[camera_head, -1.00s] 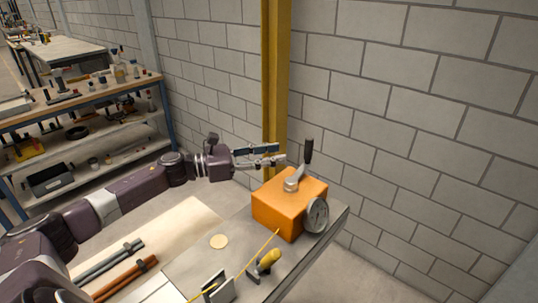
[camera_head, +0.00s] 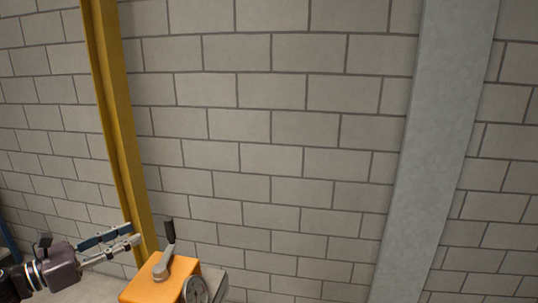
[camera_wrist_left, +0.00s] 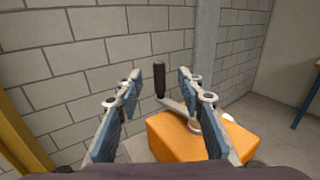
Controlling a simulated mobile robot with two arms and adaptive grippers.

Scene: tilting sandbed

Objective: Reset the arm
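An orange box (camera_head: 150,288) stands at the bottom of the head view, cut off by the frame edge. On its top is a grey metal lever (camera_head: 164,262) with an upright black grip (camera_head: 169,231). My left gripper (camera_head: 134,233) is left of the black grip, apart from it. In the left wrist view the gripper (camera_wrist_left: 160,74) has its two fingers spread. There the black grip (camera_wrist_left: 159,80) shows between the fingers, beyond them, and the orange box (camera_wrist_left: 165,138) lies below. Nothing is visibly held. My right gripper is in neither view.
A round gauge (camera_head: 195,290) is on the box's side. A yellow post (camera_head: 118,130) stands behind the left gripper, before a grey block wall (camera_head: 270,130). A grey column (camera_head: 435,150) stands at the right. A blue-legged rack (camera_wrist_left: 306,100) shows at the wrist view's right edge.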

